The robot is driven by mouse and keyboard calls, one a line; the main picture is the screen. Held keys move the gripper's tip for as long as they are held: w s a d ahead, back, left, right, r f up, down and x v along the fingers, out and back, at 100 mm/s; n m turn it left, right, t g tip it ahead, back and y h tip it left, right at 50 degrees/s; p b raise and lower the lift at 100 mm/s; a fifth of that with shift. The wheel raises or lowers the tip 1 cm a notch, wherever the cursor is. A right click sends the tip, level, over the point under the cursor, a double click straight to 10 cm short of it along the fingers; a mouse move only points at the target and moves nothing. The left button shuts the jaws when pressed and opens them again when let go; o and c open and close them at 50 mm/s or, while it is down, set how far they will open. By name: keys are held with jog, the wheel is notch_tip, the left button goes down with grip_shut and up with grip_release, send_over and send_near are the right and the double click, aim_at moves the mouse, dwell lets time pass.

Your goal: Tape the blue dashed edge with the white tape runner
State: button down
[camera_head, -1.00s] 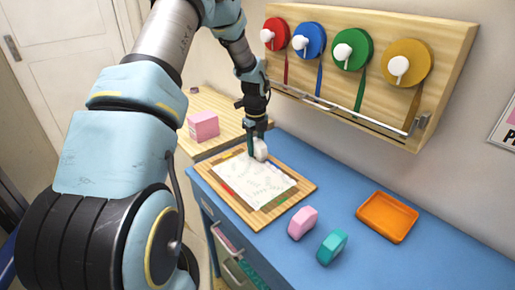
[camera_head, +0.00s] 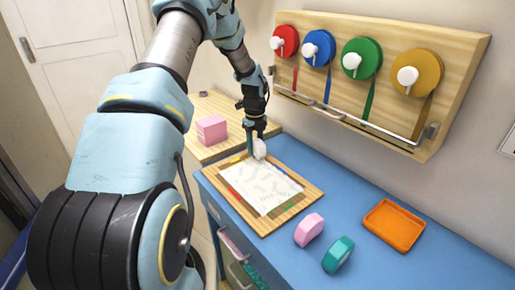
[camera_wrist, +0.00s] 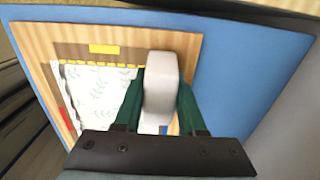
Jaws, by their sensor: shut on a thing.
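My gripper (camera_head: 257,138) is shut on the white tape runner (camera_head: 259,149), over the far end of the wooden board (camera_head: 296,206). In the wrist view the tape runner (camera_wrist: 161,85) stands between the two dark green fingers, beside the right edge of the white leaf-print sheet (camera_wrist: 98,88). A yellow dashed edge (camera_wrist: 103,63) runs along the top of the sheet there, and a red mark (camera_wrist: 67,120) is at its left. The blue dashed edge is mostly hidden by the runner and fingers; I cannot tell whether the runner touches the sheet.
A pink tape runner (camera_head: 309,229) and a teal one (camera_head: 338,254) stand on the blue table (camera_head: 420,262), near an orange tray (camera_head: 393,226). A pink box (camera_head: 211,129) sits on the wooden table behind. A wall rack (camera_head: 462,70) holds several coloured rolls.

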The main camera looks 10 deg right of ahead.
jog(key=shift+w+a, duration=0.35)
jog(key=shift+w, duration=0.25)
jog(key=shift+r+p, duration=2.55)
jog(key=shift+r, duration=1)
